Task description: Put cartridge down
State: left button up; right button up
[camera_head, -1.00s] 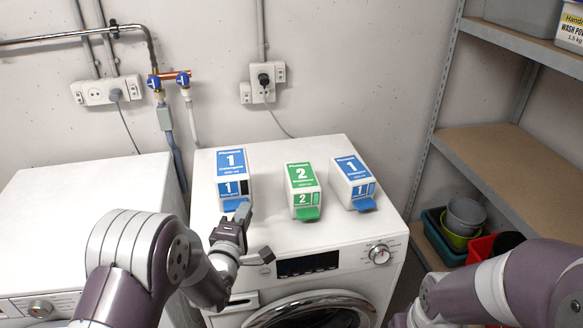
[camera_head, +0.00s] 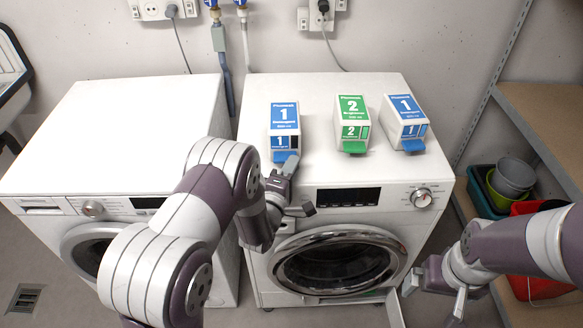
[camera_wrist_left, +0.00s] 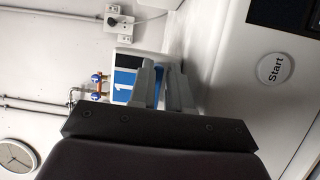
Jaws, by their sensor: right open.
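Three white box cartridges stand on top of the right frontloader (camera_head: 350,95). The left cartridge (camera_head: 285,118) has a blue label 1 and a blue tab at its front. The green-labelled cartridge (camera_head: 351,122) is marked 2, and the right cartridge (camera_head: 405,120) has a blue 1. My left gripper (camera_head: 288,168) is at the front tab of the left cartridge. My right gripper (camera_head: 437,288) is open and empty, low in front of the machine's right side.
The left frontloader (camera_head: 140,120) has a bare top. A shelf (camera_head: 545,110) stands at right, with bowls (camera_head: 512,178) and a red tub (camera_head: 540,207) below. Pipes and sockets (camera_head: 322,15) are on the wall behind. The right machine's top has free room behind and beside the cartridges.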

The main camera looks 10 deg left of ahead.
pick_arm(q)
jog(key=shift+o, duration=1.2)
jog(key=shift+r, duration=0.15)
jog(key=shift+s, duration=0.25)
jog(key=s+a+r+m+g+y, duration=0.1)
jog(key=s+m+g, duration=0.7)
jog(key=s, duration=0.4)
jog(key=s+a+r+m+g+y, duration=0.1)
jog(key=s+a+m+g, duration=0.1)
jog(key=s+m+g, duration=0.6)
jog(key=s, duration=0.5)
jog(key=shift+s+r+m, duration=0.15)
jog(key=shift+s+m, duration=0.05)
jog(key=shift+m, duration=0.2)
